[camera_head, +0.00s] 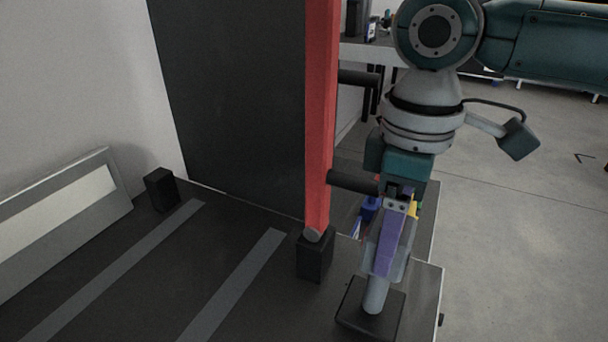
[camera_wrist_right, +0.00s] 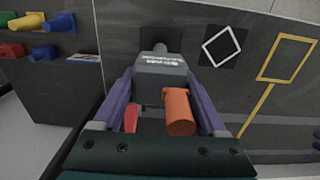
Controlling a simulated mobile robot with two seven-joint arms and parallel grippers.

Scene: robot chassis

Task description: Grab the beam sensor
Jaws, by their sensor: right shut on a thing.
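My right gripper (camera_head: 390,240) points down at the right edge of the dark chassis top. Its purple fingers are shut on the beam sensor, a grey body (camera_wrist_right: 160,72) with white lettering. An orange cylinder (camera_wrist_right: 178,112) and a red piece (camera_wrist_right: 131,118) show on its near side in the wrist view. In the head view the fingers partly hide the sensor; its light grey lower end (camera_head: 375,296) shows beneath them, over a black square block (camera_head: 352,318). I cannot tell whether it touches the block. My left gripper is not in view.
A red upright post (camera_head: 319,120) stands on a black block just left of my right gripper. Red, yellow and blue pieces (camera_wrist_right: 50,24) sit at the upper left of the wrist view. A white-outlined diamond (camera_wrist_right: 221,47) and yellow outline (camera_wrist_right: 287,58) lie to the right there.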

